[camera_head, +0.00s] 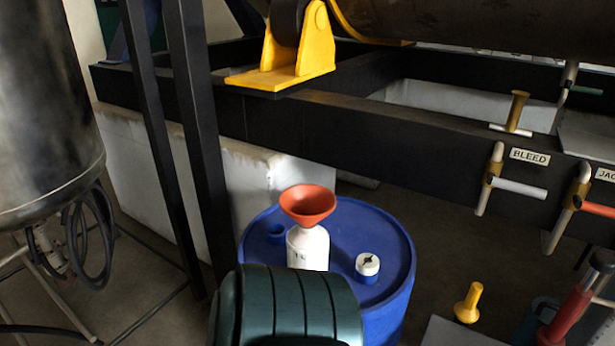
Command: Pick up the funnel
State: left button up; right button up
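The orange-red funnel (308,203) sits upright, wide mouth up, in the top of a white bottle (309,247). Its stem is hidden, seemingly inside the bottle neck. The bottle stands on the lid of a blue drum (385,235) at the lower middle of the view. Neither of my grippers shows in this view, and nothing is seen touching the funnel.
A white-and-blue cap (367,265) stands on the drum lid. A dark green ribbed body (290,308) covers the drum's lower front. Black posts (197,130) stand left of the drum. A dark frame (330,125) with a "BLEED" label (530,157) runs behind.

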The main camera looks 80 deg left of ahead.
aim_at(308, 205)
jog(key=u, duration=2.9)
jog(key=i+l, duration=0.1)
jog(key=l, duration=0.25)
jog(key=i+l, duration=0.15)
jog(key=l, duration=0.15)
